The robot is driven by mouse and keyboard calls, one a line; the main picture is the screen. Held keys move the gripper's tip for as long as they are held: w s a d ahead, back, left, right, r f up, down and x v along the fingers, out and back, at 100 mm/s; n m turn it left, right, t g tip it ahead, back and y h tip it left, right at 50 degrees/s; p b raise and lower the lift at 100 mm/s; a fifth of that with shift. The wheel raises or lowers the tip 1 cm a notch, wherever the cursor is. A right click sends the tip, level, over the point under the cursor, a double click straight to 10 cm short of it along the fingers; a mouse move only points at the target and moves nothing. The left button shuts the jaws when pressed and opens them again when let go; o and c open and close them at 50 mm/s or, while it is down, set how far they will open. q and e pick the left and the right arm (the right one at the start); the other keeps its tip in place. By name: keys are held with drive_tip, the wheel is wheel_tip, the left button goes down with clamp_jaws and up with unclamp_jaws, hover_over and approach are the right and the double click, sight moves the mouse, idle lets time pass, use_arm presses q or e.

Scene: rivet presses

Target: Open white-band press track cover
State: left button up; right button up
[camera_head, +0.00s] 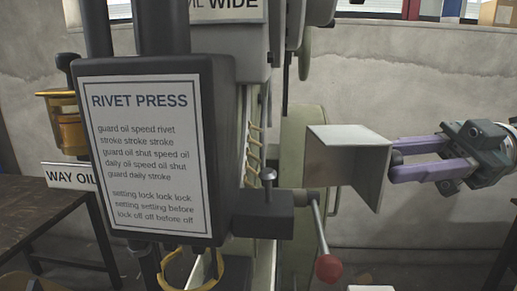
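A grey-white bent sheet-metal cover (343,158) sticks out on the right side of the press (155,150). It looks like the track cover; I cannot make out a white band on the press. My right gripper (393,160) comes in from the right, beside the cover's right edge. Its two purple fingers are apart with a gap between them. Their tips meet the cover's edge in the picture and may be partly hidden behind it; I cannot tell if they touch. My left gripper is not in view.
A lever with a red knob (328,268) hangs below the cover, near a dark block with a pin (268,205). A dark table (40,228) stands at left with a "WAY OIL" sign (70,176) above it. A yellow cup (62,118) is on the press's left side.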

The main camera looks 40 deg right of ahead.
drive_tip(key=o, duration=0.4)
drive_tip(key=shift+c, duration=0.2)
drive_tip(key=b+v, duration=0.6)
drive_tip(key=v, duration=0.4)
